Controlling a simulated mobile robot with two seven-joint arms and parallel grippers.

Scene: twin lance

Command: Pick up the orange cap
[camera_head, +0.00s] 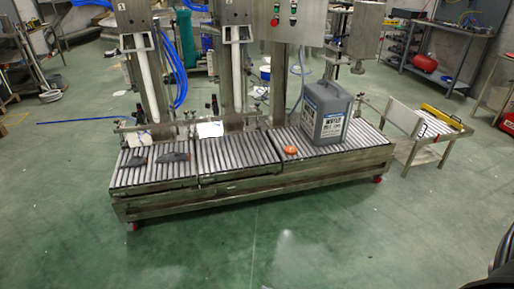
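A small orange cap (290,150) lies on the metal roller conveyor (235,152), near its front edge and right of the middle. A grey jerrycan (325,114) with a printed label stands upright on the rollers just right of the cap, with a small gap between them. Neither of my grippers shows in the head view. The cap lies free with nothing holding it.
Dark tools (173,157) lie on the conveyor's left part. Steel filling columns and a control box (290,22) rise behind the conveyor. A small side table (438,140) stands at its right end. The green floor (290,240) in front is clear.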

